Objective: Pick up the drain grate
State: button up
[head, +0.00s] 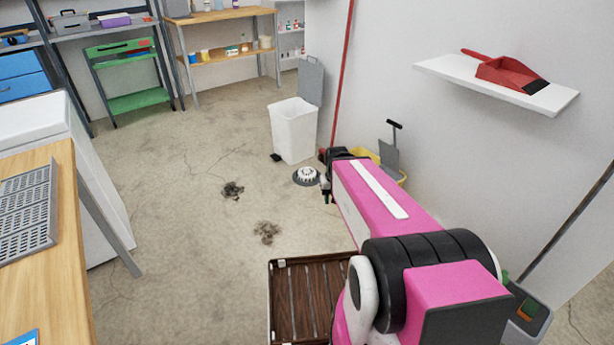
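A round grey piece with a white ribbed top (307,175), which looks like the drain grate, lies on the concrete floor in the middle of the head view. My pink arm reaches forward from the lower right. My gripper (326,191) is at its far end, pointing down just right of the round piece. A small gap shows between them in the picture; their real distance is unclear. My arm partly hides the gripper, and its opening is too small to read. A grey slotted panel (28,213) also lies on the wooden table at the left.
A white bin (293,130) stands behind the round piece, with a small dark object by its foot. A red pole leans on the wall. A yellow bucket (365,155) is partly behind my arm. A wall shelf (440,71) holds a red dustpan.

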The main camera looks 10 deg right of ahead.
aim_at(305, 175)
jog(key=z, duration=0.4)
jog(key=i+j+z, duration=0.45)
jog(key=j+z, duration=0.25)
jog(key=j, duration=0.2)
jog(key=i+j, duration=0.15)
jog(key=j, duration=0.3)
jog(key=i+j+z, duration=0.1)
jog(key=j, duration=0.35)
jog(key=i+j, duration=0.15)
jog(key=j, duration=0.25)
jog(key=i+j, duration=0.15)
jog(key=j, duration=0.3)
jog(key=i+j+z, duration=0.1)
jog(key=j, duration=0.35)
jog(key=i+j, duration=0.1)
jog(key=j, duration=0.35)
jog(key=i+j+z, duration=0.1)
jog(key=j, duration=0.4)
